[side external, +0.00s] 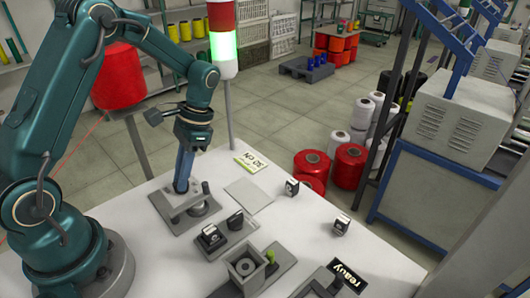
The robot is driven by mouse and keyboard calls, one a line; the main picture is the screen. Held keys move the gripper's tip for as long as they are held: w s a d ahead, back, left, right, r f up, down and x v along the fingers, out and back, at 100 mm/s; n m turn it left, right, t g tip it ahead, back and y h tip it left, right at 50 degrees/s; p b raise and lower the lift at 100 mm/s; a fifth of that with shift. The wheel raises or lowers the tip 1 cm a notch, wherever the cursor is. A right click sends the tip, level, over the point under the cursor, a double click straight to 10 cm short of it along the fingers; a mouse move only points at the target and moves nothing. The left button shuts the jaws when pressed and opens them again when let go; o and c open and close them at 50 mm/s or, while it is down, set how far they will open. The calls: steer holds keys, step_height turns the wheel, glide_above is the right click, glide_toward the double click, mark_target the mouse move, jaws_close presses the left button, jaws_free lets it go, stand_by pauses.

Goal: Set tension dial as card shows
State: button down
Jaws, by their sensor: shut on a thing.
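The card (251,162) lies on the white table, white with a yellow-green part, and reads "30 cN" upside down in this view. My gripper (182,188) points straight down at a grey metal fixture (170,212) on the table's left part. It is shut on a part of this fixture, apparently the tension dial. The fingers hide most of the held part, and its scale or pointer cannot be read from here. A short grey bar and a round knob stand on the fixture beside the fingertips.
Two black-and-white pieces (213,237) sit on a grey plate in front of the fixture; two similar ones (291,187) stand at right. A lamp post (228,110) rises behind.

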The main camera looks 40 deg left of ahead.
steer(key=shift+n, duration=0.6)
steer(key=c, duration=0.9)
jaws_free()
steer(key=shift+r, duration=0.1)
steer(key=shift+v, duration=2.5)
